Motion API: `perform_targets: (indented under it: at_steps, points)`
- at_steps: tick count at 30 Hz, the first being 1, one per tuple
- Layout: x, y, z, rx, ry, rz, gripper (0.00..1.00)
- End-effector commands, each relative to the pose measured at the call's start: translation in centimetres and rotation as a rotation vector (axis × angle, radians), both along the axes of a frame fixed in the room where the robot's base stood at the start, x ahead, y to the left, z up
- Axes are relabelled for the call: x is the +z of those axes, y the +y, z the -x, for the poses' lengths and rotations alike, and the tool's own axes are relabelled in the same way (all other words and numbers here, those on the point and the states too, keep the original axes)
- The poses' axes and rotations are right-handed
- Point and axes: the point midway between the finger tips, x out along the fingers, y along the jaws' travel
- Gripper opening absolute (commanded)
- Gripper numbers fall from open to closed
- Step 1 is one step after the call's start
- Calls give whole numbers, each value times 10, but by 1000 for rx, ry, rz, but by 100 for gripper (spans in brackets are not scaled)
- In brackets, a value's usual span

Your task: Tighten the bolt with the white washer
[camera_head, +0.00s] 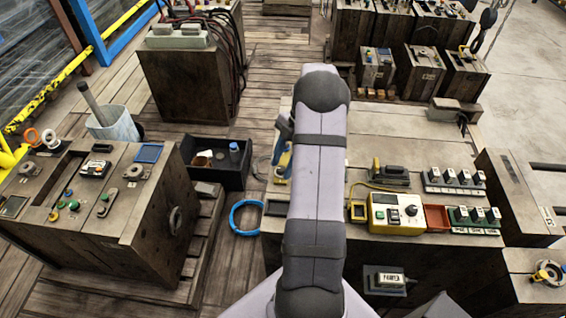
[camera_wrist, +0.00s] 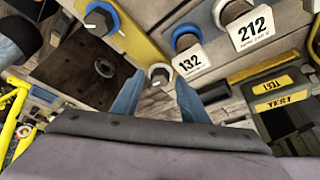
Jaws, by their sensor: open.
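In the wrist view my gripper (camera_wrist: 157,88) has its two blue fingers apart, with nothing held between them. A dark hex bolt with a pale, whitish washer (camera_wrist: 160,73) shows just beyond the gap between the fingertips; I cannot tell how far it is from them. A bolt with a blue washer (camera_wrist: 185,38) sits above right, by a label reading 132. Another bolt (camera_wrist: 102,18) at upper left has a blue and pale ring. A larger bolt head (camera_wrist: 236,11) with a pale ring is at the top, by a label reading 212. In the head view my arm hides the gripper and bolts.
The head view shows a wooden bench with a yellow meter (camera_head: 397,214), a red tray (camera_head: 437,218) and switch blocks (camera_head: 454,180) right of my arm. A yellow-labelled dark box (camera_wrist: 280,97) is right in the wrist view.

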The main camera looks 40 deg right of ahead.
Motion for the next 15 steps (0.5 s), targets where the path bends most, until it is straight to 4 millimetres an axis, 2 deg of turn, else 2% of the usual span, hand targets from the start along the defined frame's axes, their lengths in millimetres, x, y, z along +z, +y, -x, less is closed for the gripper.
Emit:
perform_targets:
  at_steps: [3, 8, 15]
  points:
    - [0, 0, 0, 0, 0, 0, 38]
    - [0, 0, 0, 0, 0, 0, 0]
    - [0, 0, 0, -9, 0, 0, 0]
